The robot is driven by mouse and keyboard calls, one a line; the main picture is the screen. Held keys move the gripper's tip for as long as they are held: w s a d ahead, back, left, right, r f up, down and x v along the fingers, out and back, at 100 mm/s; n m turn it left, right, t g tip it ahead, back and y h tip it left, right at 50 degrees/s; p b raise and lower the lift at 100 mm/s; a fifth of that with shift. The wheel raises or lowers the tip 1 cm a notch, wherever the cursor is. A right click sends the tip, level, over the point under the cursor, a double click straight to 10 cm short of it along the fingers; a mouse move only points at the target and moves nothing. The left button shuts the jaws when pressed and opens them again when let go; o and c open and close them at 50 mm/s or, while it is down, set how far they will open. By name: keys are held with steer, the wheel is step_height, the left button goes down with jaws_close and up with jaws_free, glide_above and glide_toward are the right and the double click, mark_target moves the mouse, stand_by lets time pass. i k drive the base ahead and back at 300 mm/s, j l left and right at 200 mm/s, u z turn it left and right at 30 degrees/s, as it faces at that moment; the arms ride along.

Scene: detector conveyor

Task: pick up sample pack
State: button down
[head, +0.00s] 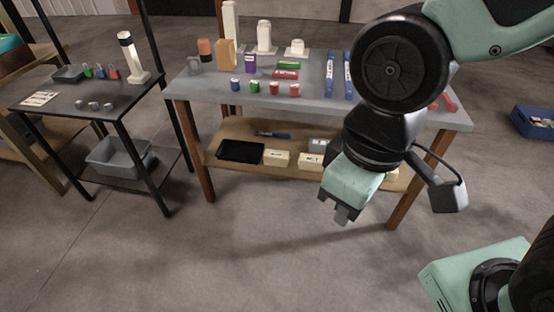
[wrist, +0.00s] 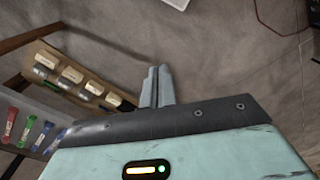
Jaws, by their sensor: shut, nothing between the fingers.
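No object is plainly marked as the sample pack. Small cream labelled packs stand on the lower wooden shelf (head: 232,130), among them a left pack (head: 277,157) and a middle pack (head: 310,161), which my gripper does not touch. Several such packs show in the wrist view, including one cream pack (wrist: 72,74) left of the fingers. My gripper (head: 343,216) hangs over the floor in front of the table, pointing down. Its fingers (wrist: 157,86) are together and empty. My arm hides part of the shelf and tabletop.
A black tray (head: 240,151) and a blue tool lie on the lower shelf. A dark side table (head: 70,95) with a grey bin (head: 120,157) below stands left. The floor in front is clear.

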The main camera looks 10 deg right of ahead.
mark_target(271, 157)
steer(key=i+j+z, duration=0.35)
steer(key=i+j, duration=0.15)
steer(key=i, duration=0.3)
steer(key=i+j+z, duration=0.35)
steer(key=i+j, duration=0.4)
